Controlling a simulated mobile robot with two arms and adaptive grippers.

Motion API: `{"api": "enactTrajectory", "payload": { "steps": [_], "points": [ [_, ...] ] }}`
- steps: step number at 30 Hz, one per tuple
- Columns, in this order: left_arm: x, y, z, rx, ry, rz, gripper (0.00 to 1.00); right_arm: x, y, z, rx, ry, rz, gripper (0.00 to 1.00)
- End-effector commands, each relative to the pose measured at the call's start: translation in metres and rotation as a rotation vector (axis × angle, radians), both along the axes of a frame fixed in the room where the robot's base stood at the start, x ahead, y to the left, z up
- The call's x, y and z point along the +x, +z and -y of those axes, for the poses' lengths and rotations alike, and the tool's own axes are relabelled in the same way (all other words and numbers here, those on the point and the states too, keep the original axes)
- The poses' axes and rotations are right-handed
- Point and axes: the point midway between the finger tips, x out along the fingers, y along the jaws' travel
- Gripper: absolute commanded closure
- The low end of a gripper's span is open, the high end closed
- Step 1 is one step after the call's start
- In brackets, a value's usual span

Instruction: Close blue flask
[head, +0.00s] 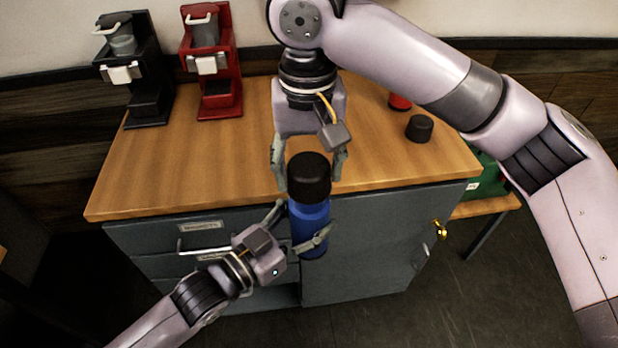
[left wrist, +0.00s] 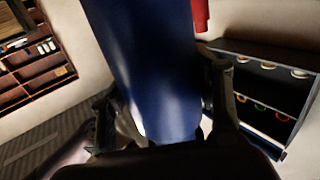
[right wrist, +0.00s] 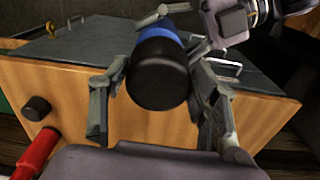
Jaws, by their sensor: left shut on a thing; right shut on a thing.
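The blue flask (head: 310,215) is held upright in front of the counter by my left gripper (head: 299,228), whose fingers are shut around its body. The flask also fills the middle of the left wrist view (left wrist: 150,65). A black lid (head: 309,175) sits at the flask's top, in line with it; whether it is fully seated cannot be told. My right gripper (head: 308,172) comes from above and behind, with its fingers on both sides of the lid, shut on it. The right wrist view shows the lid (right wrist: 158,75) end-on between the fingers, with a little blue behind it.
The wooden counter (head: 220,150) has a black coffee brewer (head: 147,85) and a red brewer (head: 218,85) at the back left. A second black lid (head: 419,128) and a red flask (head: 399,102) are at the right. Grey drawers and a door are below.

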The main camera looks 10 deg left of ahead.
Motion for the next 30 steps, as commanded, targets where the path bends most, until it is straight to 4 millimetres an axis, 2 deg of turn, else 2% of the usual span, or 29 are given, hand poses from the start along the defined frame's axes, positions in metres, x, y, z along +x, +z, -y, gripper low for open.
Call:
{"api": "enactTrajectory", "payload": {
  "steps": [5,15,30],
  "points": [
    [0.000,0.001,0.000,-0.002,0.000,0.004,1.00,0.000,-0.001,0.000,0.000,-0.001,0.000,0.71],
    [0.000,0.001,0.000,-0.002,0.000,0.004,1.00,0.000,-0.017,0.001,0.000,-0.001,-0.001,0.71],
    [0.000,0.001,0.000,-0.002,0.000,0.004,1.00,0.000,-0.018,0.000,0.000,0.000,0.000,0.71]
  ]
}}
